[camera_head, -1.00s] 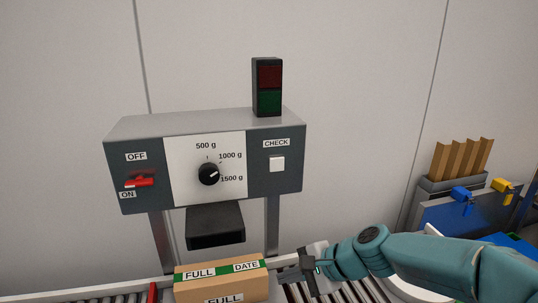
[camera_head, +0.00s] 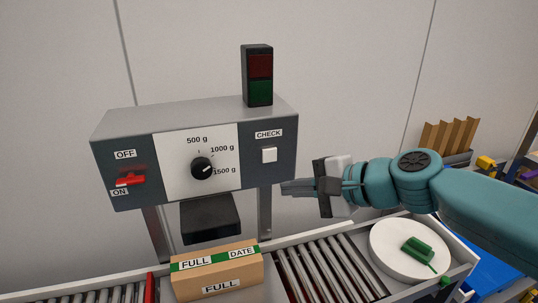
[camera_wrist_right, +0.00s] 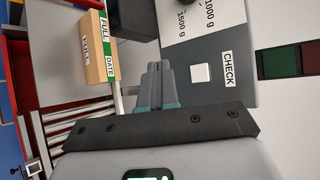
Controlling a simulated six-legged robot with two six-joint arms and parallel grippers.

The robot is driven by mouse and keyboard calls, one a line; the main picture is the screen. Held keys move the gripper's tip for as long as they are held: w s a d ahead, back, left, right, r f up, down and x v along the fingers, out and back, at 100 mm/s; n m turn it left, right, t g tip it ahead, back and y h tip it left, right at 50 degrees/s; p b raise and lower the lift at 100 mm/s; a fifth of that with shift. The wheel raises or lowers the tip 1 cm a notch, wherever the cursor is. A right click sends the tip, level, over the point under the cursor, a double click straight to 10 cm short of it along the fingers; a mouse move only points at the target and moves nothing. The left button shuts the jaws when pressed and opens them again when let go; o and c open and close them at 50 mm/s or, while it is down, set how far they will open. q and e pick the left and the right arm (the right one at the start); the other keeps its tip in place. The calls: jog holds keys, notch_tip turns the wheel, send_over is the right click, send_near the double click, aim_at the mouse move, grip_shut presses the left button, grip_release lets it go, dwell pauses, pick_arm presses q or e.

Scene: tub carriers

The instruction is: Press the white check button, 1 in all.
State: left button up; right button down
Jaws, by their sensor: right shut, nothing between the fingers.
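The white check button (camera_head: 269,155) sits under the CHECK label on the right part of the grey control box (camera_head: 275,182). It also shows in the right wrist view (camera_wrist_right: 201,73), just right of the fingertips. My right gripper (camera_head: 284,187) is shut and empty, its fingers pointing left, below and slightly right of the button in the head view. It looks apart from the button; the exact depth gap is hard to tell. In the right wrist view the shut fingers (camera_wrist_right: 157,68) show at the middle. My left gripper is not in view.
The box also carries a black dial (camera_head: 201,168), a red switch (camera_head: 130,179) and an unlit-looking red and green lamp (camera_head: 258,76). Below, a carton (camera_head: 216,271) marked FULL stands on the roller conveyor (camera_head: 322,268). A white round plate (camera_head: 392,256) holds a green object (camera_head: 417,250).

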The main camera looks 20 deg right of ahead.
aim_at(269, 155)
jog(key=w+p, duration=0.3)
jog(key=w, duration=0.5)
jog(key=shift+w+a, duration=0.15)
jog(key=shift+w, duration=0.25)
jog(key=shift+s, duration=0.1)
dwell(0.4)
dwell(1.2)
jog(key=shift+w, duration=0.5)
